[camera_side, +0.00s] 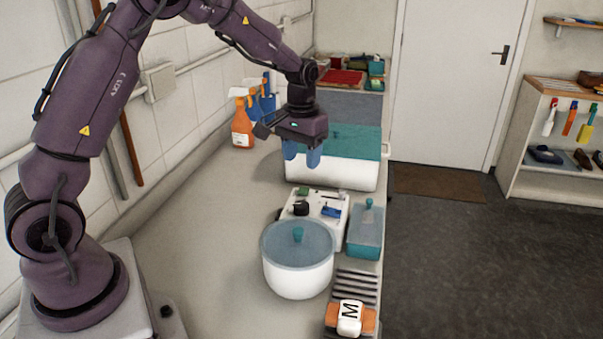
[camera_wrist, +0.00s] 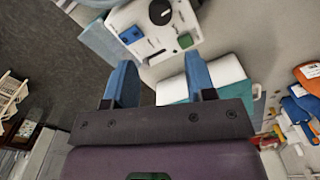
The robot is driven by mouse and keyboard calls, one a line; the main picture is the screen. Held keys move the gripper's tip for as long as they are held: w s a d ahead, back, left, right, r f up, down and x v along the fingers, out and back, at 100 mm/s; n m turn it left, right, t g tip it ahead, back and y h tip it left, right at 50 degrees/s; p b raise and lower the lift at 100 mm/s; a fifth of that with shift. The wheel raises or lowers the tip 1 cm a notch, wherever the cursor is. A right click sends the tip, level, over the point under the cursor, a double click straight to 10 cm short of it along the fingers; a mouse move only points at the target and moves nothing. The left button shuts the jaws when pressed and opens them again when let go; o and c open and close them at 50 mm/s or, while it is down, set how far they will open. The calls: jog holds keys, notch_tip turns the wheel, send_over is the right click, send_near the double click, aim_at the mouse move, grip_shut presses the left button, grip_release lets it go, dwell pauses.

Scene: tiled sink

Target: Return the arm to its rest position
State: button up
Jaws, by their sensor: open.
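My gripper (camera_side: 302,156) has blue fingers and hangs at the end of my purple arm. It is in the air over the counter, in front of the white box with the teal lid. In the wrist view my gripper (camera_wrist: 163,80) shows its two blue fingers spread apart with nothing between them. The arm is bent, reaching out from its base at the lower left of the side view.
Below stand a white panel with knobs (camera_side: 328,226), a lidded white pot (camera_side: 297,279), a teal-lidded box (camera_side: 365,236) and a white block marked M (camera_side: 349,318). The big white box (camera_side: 330,176) and spray bottles (camera_side: 241,125) are behind. The counter's left side (camera_side: 200,240) is clear.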

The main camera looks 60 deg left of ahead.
jog(key=shift+r, duration=0.4)
jog(key=s+d+r+m+t, duration=0.1)
jog(key=s+d+r, duration=0.3)
jog(key=s, duration=0.4)
jog(key=s+d+r+m+t, duration=0.2)
jog(key=s+d+r, duration=0.1)
jog(key=s+r, duration=0.2)
jog(key=s+d+r+m+t, duration=0.1)
jog(key=s+d+r, duration=0.3)
jog(key=s, duration=0.6)
jog(key=shift+s+d+r+m+t, duration=0.35)
jog(key=shift+r+t, duration=0.25)
jog(key=shift+t, duration=0.2)
